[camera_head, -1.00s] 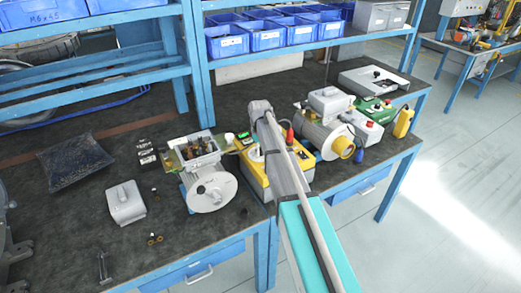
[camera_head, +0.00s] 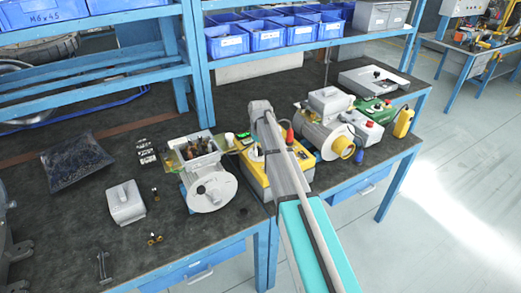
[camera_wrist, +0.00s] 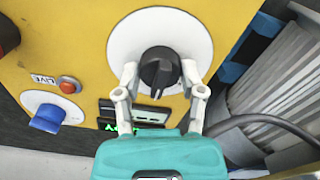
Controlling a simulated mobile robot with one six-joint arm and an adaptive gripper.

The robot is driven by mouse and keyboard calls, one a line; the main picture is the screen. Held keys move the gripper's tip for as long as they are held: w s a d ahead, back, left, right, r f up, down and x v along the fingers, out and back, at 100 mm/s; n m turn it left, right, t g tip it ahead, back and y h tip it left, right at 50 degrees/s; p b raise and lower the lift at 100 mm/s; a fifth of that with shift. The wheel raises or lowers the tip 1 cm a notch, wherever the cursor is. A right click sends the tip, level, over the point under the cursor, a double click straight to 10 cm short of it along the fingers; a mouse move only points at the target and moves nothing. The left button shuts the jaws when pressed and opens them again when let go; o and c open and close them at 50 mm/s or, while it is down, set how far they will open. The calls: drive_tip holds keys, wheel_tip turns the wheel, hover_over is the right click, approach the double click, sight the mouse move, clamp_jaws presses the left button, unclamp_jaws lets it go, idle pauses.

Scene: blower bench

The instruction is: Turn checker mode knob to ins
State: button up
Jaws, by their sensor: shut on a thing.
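The yellow checker (camera_head: 257,178) stands on the bench, partly hidden behind my arm in the head view. In the wrist view its yellow panel (camera_wrist: 85,20) fills much of the picture. The black mode knob (camera_wrist: 160,68) sits at the middle of a round white dial (camera_wrist: 150,35). My gripper (camera_wrist: 160,78) has a finger on each side of the knob and is shut on it. The knob's white pointer line slants down and to the left. No dial lettering is readable. My gripper is hidden behind the arm in the head view.
On the panel are a blue knob (camera_wrist: 47,118), an orange button (camera_wrist: 68,85) beside a LIVE label and a green-lit display (camera_wrist: 125,127). A dark cable (camera_wrist: 260,122) runs at the right. A motor with an open terminal box (camera_head: 208,185) stands left of the checker.

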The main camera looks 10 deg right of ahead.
drive_tip(key=o, duration=1.1)
drive_tip(key=shift+w, duration=0.1)
drive_tip(key=shift+o, duration=0.2)
